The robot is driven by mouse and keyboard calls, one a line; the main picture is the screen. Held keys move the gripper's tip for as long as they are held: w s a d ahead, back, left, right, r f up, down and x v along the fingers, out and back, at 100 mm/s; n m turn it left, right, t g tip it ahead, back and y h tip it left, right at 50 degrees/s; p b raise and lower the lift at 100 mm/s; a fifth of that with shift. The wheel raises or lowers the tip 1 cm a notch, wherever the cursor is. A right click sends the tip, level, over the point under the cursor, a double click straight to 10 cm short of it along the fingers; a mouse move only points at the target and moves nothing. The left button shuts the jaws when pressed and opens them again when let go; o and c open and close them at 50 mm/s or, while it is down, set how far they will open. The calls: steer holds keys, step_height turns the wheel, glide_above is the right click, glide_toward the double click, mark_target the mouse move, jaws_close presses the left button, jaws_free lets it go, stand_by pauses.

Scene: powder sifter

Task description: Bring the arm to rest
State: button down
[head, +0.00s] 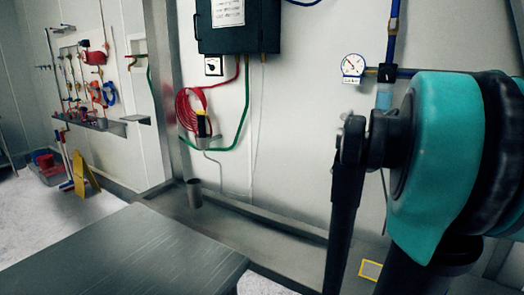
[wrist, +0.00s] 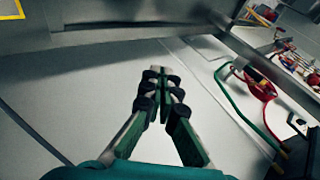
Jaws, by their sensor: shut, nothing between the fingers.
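My gripper (wrist: 160,76) shows in the wrist view, at the middle of the picture. Its two fingers come together at the tips, with nothing between them. Pale wall lies behind the fingertips, and the gripper appears apart from it. In the head view a teal and black part of my own arm fills the right side. The gripper's fingertips cannot be made out in that view.
A dark control box (head: 238,28) hangs on the wall, with a coiled red hose (head: 187,108) and a green hose below. A pressure gauge (head: 353,66) is beside my arm. A steel table (head: 120,250) stands at the front left, its top bare. A yellow floor sign (head: 84,178) stands farther back.

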steer(key=s+a+f+n+g+h, duration=0.1)
steer(key=s+a+f+n+h, duration=0.1)
steer(key=s+f, duration=0.8)
steer(key=s+a+f+n+g+h, duration=0.1)
steer(key=s+a+f+n+h, duration=0.2)
steer(key=s+f, duration=0.7)
step_height(320, 180, down, 7)
steer(key=shift+s+a+r+n+g, duration=0.2)
steer(key=shift+a+n+g, duration=0.1)
steer(key=shift+a+n, duration=0.35)
steer(key=shift+d, duration=0.15)
